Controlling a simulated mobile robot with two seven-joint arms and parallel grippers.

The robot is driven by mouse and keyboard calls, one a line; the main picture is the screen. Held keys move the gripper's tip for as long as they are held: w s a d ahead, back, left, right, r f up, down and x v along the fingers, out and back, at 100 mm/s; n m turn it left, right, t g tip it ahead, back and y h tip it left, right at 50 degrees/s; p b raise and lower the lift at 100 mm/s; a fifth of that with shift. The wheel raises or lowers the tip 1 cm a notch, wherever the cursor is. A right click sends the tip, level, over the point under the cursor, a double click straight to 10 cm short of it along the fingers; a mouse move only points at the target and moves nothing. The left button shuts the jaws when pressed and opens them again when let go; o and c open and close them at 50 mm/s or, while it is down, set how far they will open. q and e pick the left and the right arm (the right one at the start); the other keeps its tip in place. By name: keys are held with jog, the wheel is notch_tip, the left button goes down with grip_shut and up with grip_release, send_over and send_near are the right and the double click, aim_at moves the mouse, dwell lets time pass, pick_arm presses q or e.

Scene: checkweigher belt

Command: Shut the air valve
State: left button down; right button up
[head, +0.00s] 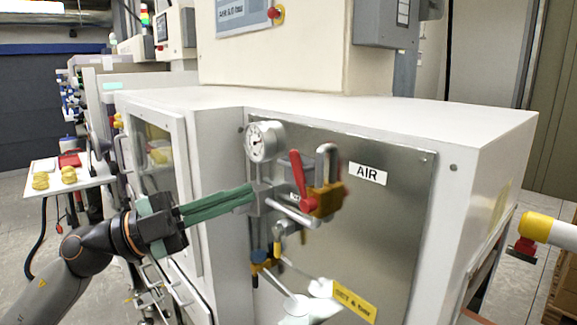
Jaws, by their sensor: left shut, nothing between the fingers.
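The air valve has a red lever (301,183) and a brass-yellow body (328,201) in front of a steel panel (385,225). The lever points up, leaning slightly left. A white label (367,174) reading AIR is to the right of the valve. My left gripper (251,195) reaches in from the left with its green fingers shut and empty. In the picture its tips are left of the lever and overlap the grey fittings; whether they touch is unclear.
A round gauge (264,142) sits above my left fingertips. Grey pipe fittings (293,211) and a blue knob (259,257) are close by. A yellow tag (354,301) is below right. The panel right of the valve is largely bare.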

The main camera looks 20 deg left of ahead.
aim_at(294, 171)
pick_arm(q)
jog(key=shift+m+g+y, duration=0.4)
jog(key=shift+m, duration=0.2)
jog(key=p+x, duration=0.1)
jog(key=x, duration=0.2)
jog(key=p+x, duration=0.1)
jog(key=x, duration=0.2)
jog(key=w+a+r+p+x, duration=0.1)
jog(key=x, duration=0.2)
jog(key=shift+w+d+p, duration=0.1)
jog(key=shift+w+p, duration=0.05)
jog(key=shift+p, duration=0.15)
jog(key=shift+w+a+f, duration=0.15)
jog(key=shift+w+a, duration=0.25)
jog(key=shift+a, duration=0.05)
jog(key=shift+w+a, duration=0.1)
jog(key=shift+w, duration=0.05)
jog(key=shift+a+n, duration=0.1)
jog(key=shift+n, duration=0.2)
jog(key=shift+f+p, duration=0.1)
jog(key=shift+p, duration=0.2)
